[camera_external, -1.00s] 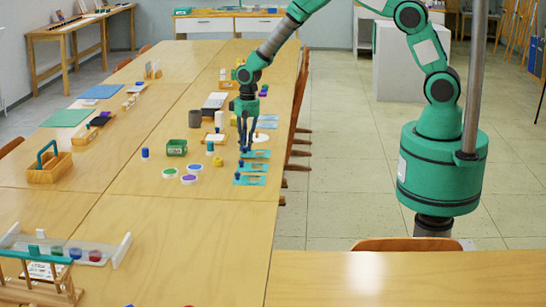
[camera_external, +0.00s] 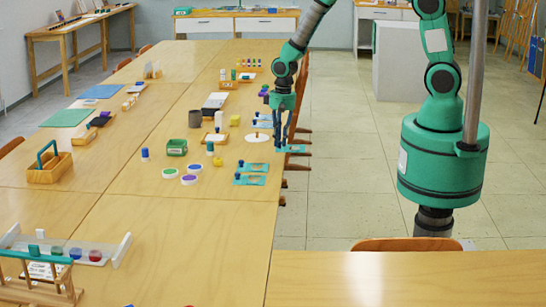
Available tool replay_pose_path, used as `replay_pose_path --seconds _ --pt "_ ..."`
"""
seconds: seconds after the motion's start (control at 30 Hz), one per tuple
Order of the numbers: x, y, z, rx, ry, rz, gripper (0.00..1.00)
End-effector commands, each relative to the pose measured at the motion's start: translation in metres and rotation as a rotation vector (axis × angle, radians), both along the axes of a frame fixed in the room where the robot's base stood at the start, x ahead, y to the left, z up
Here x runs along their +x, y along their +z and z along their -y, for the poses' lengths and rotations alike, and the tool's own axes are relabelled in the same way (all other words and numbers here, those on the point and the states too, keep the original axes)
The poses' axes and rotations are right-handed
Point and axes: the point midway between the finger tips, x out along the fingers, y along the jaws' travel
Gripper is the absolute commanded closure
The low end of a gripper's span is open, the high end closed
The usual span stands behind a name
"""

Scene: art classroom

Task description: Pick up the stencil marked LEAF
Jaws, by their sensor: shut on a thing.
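My gripper (camera_external: 284,145) is shut on a small teal stencil (camera_external: 295,149) and holds it flat, out by the right edge of the long table. Two similar teal stencils with dark blue knobs lie on the table: one stencil (camera_external: 258,168) is just below the held one in the picture, and the other stencil (camera_external: 242,181) is nearer the camera. The markings on all the stencils are too small to read, so I cannot tell which says LEAF.
The long wooden table (camera_external: 150,215) also bears a white disc (camera_external: 257,138), blue pieces (camera_external: 262,124), a green box (camera_external: 176,147), round paint pots (camera_external: 189,180) and a yellow block (camera_external: 234,120). Chairs stand along its right edge. Open floor (camera_external: 345,180) lies to the right.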

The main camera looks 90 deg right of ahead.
Motion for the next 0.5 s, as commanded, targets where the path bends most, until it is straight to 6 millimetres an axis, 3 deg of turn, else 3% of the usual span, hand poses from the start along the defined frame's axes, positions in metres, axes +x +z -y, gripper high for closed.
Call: replay_pose_path --seconds 0.2,0.5 --pt "-0.016 0.002 -0.003 0.0 -0.001 0.0 1.0" --pt "-0.019 0.002 -0.004 0.0 0.0 0.0 1.0"
